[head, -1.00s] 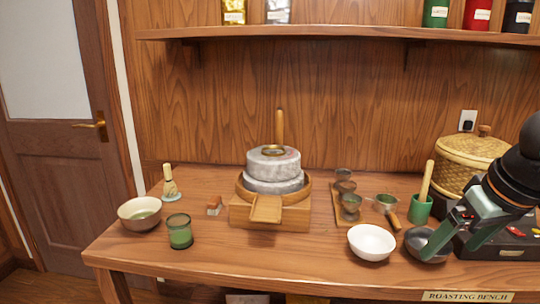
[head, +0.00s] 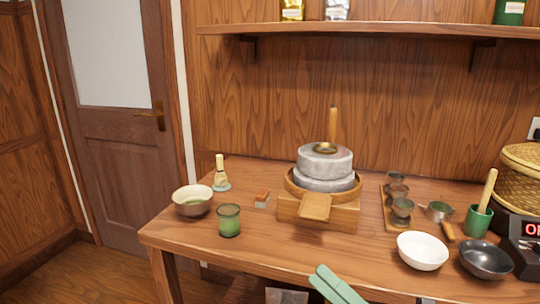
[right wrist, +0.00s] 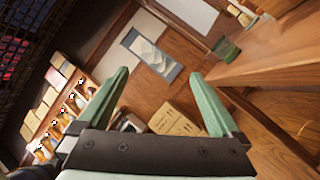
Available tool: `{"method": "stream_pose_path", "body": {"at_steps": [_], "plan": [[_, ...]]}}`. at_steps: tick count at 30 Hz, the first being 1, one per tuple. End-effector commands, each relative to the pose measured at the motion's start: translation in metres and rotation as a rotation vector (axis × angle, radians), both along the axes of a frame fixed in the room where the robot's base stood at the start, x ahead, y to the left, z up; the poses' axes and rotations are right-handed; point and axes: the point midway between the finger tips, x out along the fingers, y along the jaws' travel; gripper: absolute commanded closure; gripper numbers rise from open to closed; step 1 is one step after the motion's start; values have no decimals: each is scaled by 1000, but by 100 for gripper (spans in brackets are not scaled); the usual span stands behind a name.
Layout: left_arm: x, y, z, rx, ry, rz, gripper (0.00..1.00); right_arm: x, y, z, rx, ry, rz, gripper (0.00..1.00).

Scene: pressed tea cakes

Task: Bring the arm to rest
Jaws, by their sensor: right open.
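My right gripper (head: 337,286) shows at the bottom edge of the head view, in front of the bench's front edge. Only its green fingers show there. In the right wrist view its two green fingers (right wrist: 166,100) stand wide apart with nothing between them. My left gripper is not in view. The wooden bench (head: 262,240) carries a stone mill (head: 324,165) on a wooden base at its middle.
On the bench stand a tea bowl (head: 193,205), a green glass (head: 229,222), a whisk (head: 221,180), a white bowl (head: 422,252), a dark bowl (head: 486,262) and a green cup (head: 477,222). A shelf (head: 370,30) runs above. Floor at left is clear.

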Motion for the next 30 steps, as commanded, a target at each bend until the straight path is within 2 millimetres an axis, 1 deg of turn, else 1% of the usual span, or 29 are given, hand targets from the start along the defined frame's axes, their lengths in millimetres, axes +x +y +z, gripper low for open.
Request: {"method": "stream_pose_path", "body": {"at_steps": [1, 2, 3, 4, 5, 6, 8, 9, 11, 12, 14, 15, 17, 18, 19, 24, 27, 30], "plan": [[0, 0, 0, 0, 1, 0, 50, 8, -11, -31, 152, 227, -42, 1], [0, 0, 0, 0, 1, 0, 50, 11, -17, -50, 240, 358, -67, 1], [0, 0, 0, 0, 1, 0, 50, 13, -26, -78, 361, 528, -104, 1], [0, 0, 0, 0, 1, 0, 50, 12, -33, -101, 453, 657, -134, 1], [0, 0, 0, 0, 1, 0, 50, 9, -38, -123, 539, 774, -163, 1], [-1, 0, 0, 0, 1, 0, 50, 2, -44, -153, 649, 921, -205, 1], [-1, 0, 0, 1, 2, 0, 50, -13, -51, -194, 806, 1118, -266, 1], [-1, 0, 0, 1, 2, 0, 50, -26, -53, -220, 903, 1238, -310, 1], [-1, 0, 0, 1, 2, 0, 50, -48, -55, -256, 1040, 1401, -377, 1], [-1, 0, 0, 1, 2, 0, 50, -64, -55, -276, 1128, 1499, -421, 1], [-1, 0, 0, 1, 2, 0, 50, -91, -54, -305, 1253, 1635, -492, 1], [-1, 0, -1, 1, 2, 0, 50, -110, -52, -322, 1333, 1719, -540, 1], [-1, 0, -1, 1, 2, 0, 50, -140, -47, -345, 1451, 1837, -617, 1], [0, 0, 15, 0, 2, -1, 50, -146, -48, -335, 1488, 1863, -639, 1], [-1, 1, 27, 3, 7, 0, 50, -143, -50, -321, 1480, 1848, -634, 1], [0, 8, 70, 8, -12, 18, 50, -145, -58, -283, 1485, 1829, -647, 1], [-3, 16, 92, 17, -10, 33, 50, -147, -63, -260, 1492, 1818, -656, 1], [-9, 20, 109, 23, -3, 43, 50, -150, -68, -240, 1498, 1806, -665, 1]]}}
